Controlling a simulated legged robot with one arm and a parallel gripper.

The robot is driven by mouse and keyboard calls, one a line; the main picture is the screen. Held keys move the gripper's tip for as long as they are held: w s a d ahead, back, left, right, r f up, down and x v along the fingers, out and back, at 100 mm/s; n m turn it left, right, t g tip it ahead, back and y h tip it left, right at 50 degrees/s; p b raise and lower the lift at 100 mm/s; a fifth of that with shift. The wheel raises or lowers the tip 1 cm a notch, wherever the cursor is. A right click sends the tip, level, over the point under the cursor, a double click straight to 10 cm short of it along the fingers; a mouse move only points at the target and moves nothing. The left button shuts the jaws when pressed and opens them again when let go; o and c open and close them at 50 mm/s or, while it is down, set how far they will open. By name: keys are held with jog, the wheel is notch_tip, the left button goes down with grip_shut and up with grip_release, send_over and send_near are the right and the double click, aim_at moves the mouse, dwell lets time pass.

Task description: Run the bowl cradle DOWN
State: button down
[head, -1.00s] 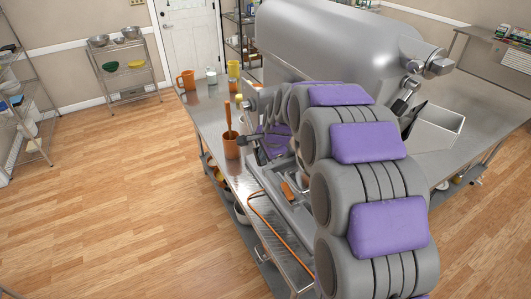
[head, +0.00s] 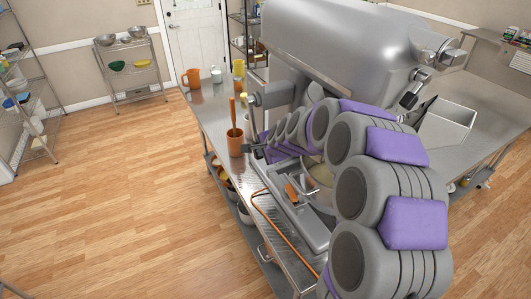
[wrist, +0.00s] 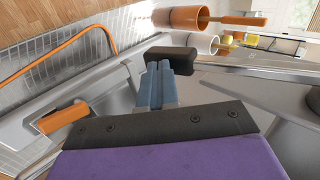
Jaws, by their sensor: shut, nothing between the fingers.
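The large grey stand mixer (head: 335,45) stands on the steel table. My purple-padded arm hides much of its front. A bowl (head: 319,176) shows partly behind my arm; the cradle holding it is mostly hidden and its height cannot be told. An orange handle (head: 292,193) sits low on the mixer's side; it also shows at left in the wrist view (wrist: 62,117). My gripper (head: 248,149) is shut and empty beside the mixer, near the orange crock.
An orange crock (head: 235,143) with a wooden utensil stands left of my gripper. An orange mug (head: 192,78) is at the table's far end. An orange cable (head: 270,215) runs along the table edge. A metal bin (head: 445,124) stands right. The wooden floor at left is clear.

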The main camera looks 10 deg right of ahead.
jog(key=shift+w+a+f+p, duration=0.3)
jog(key=shift+w+f+p, duration=0.1)
jog(key=shift+w, duration=0.4)
jog(key=shift+w+a+f+p, duration=0.25)
jog(key=shift+w+f+p, duration=0.1)
jog(key=shift+w, duration=0.4)
jog(key=shift+w+a+f+p, duration=0.3)
jog(key=shift+w+f, duration=0.1)
jog(key=shift+w, duration=0.4)
jog(key=shift+d, duration=0.1)
